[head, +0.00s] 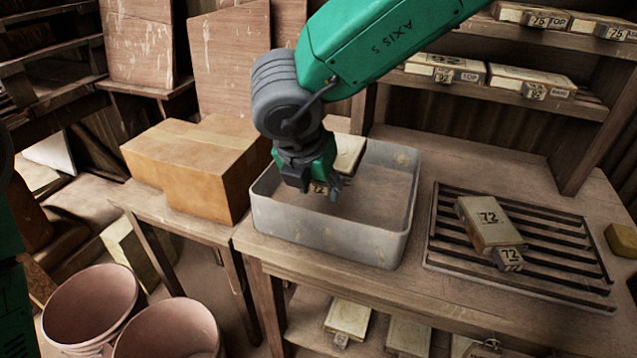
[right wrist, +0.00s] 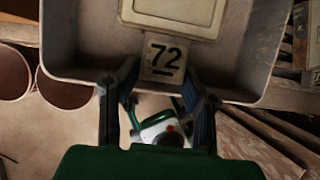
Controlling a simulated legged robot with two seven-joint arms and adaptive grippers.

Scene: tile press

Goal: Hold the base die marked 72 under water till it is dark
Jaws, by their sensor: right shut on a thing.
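A pale cream die (head: 349,153) with a tab marked 72 is at the tub, partly hidden behind my right gripper (head: 316,184). In the right wrist view, the die (right wrist: 172,14) lies over the tub's inside, and its tab (right wrist: 163,58) faces my right gripper (right wrist: 162,84). That gripper is shut on the tab. The grey tub (head: 330,232) has a brownish inside; I cannot tell the water level or whether the die touches it. The visible part of the die is light, not dark. My left gripper is not in view.
Another cream die marked 72 (head: 488,222) lies on the slatted rack (head: 446,252) right of the tub. A cardboard box (head: 190,168) stands close on the left. Shelves with more dies (head: 533,80) are behind. Pink buckets (head: 90,302) stand low at left.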

